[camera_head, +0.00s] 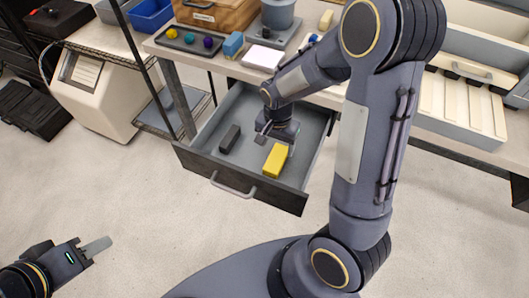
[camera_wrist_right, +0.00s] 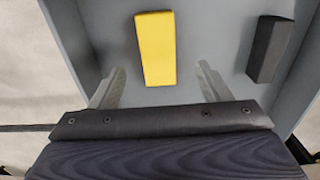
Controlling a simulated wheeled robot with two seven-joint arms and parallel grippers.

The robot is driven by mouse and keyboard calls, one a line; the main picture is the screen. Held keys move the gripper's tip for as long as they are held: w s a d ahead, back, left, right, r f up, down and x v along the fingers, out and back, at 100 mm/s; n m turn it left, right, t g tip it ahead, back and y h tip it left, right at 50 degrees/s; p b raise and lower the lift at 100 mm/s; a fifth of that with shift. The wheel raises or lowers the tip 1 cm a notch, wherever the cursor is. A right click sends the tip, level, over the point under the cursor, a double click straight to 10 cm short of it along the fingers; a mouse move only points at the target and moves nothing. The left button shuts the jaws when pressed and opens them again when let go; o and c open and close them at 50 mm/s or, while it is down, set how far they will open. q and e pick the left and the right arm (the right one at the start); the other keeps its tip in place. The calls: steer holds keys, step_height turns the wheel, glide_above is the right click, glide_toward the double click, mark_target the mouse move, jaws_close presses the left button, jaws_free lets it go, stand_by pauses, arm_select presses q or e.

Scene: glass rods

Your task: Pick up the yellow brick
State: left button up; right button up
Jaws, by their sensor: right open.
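The yellow brick (camera_head: 275,160) lies in the open drawer (camera_head: 240,190), towards its front right. In the right wrist view the yellow brick (camera_wrist_right: 156,48) lies beyond and between the two fingers. My right gripper (camera_head: 275,143) reaches down into the drawer just behind the yellow brick. In the right wrist view the right gripper (camera_wrist_right: 160,86) is open, with nothing held between its fingers. My left gripper (camera_head: 97,247) is at the lower left over the floor, far from the drawer. Its two fingers cannot be told apart.
A dark grey block (camera_head: 230,138) lies in the drawer left of the yellow brick; it shows at the right in the wrist view (camera_wrist_right: 270,48). The drawer walls enclose both. The table (camera_head: 170,50) above holds a tray with balls (camera_head: 189,40) and a blue block (camera_head: 233,45).

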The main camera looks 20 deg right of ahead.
mark_target(276, 158)
steer(key=f, duration=0.7)
steer(key=shift+d+f, duration=0.2)
steer(key=shift+f, duration=0.2)
steer(key=shift+c, duration=0.4)
steer(key=shift+r, duration=0.1)
steer(key=c, duration=1.1)
